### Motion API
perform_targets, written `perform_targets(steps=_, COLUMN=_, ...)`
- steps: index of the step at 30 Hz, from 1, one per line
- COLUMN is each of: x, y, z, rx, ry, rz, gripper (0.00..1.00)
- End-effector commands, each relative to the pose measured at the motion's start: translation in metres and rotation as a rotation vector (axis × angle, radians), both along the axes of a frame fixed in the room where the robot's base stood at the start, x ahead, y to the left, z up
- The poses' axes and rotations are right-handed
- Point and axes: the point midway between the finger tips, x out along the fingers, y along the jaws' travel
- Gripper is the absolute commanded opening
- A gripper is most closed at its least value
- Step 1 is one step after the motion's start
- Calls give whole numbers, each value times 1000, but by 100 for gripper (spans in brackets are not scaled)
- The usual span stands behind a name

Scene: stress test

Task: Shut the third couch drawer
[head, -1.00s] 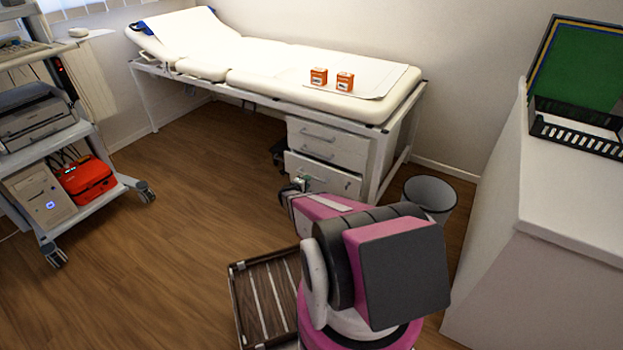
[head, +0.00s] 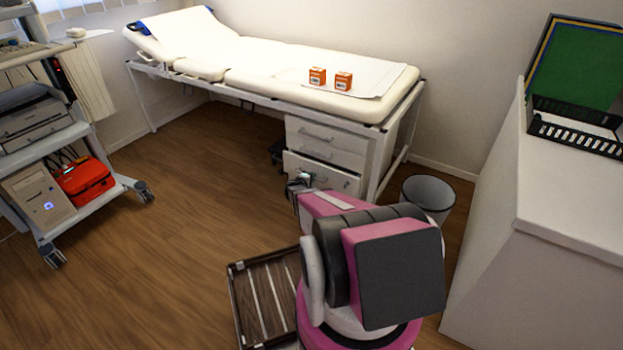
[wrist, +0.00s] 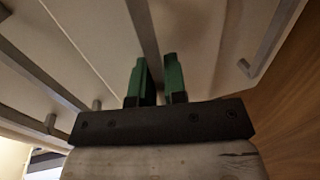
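The white couch drawer unit (head: 326,142) stands under the right end of the couch. Its lowest visible drawer, the third (head: 332,176), juts out from the fronts above it. My gripper (head: 305,177) is at the left part of this drawer's front, partly hidden by my arm. In the wrist view, the two green fingers of my gripper (wrist: 156,80) stand apart with a gap between them. Pale panels and grey bars lie beyond the fingertips, and one dark grey bar runs into view behind the gap. I cannot tell whether the fingers touch the drawer.
A grey bin (head: 428,194) stands right of my arm. A slatted wooden tray (head: 236,300) lies on the floor at front left. A white counter (head: 570,190) bounds the right; open floor lies left.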

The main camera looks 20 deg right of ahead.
Motion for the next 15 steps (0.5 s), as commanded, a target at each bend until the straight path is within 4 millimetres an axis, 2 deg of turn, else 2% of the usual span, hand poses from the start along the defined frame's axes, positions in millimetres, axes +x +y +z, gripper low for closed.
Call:
perform_targets(steps=5, x=6, y=-6, z=-1, rx=1, ry=-1, rz=0, gripper=0)
perform_targets(steps=12, x=28, y=-35, z=-1, rx=1, ry=-1, rz=-1, gripper=0)
perform_targets(steps=15, x=29, y=-36, z=0, rx=1, ry=-1, rz=0, gripper=0)
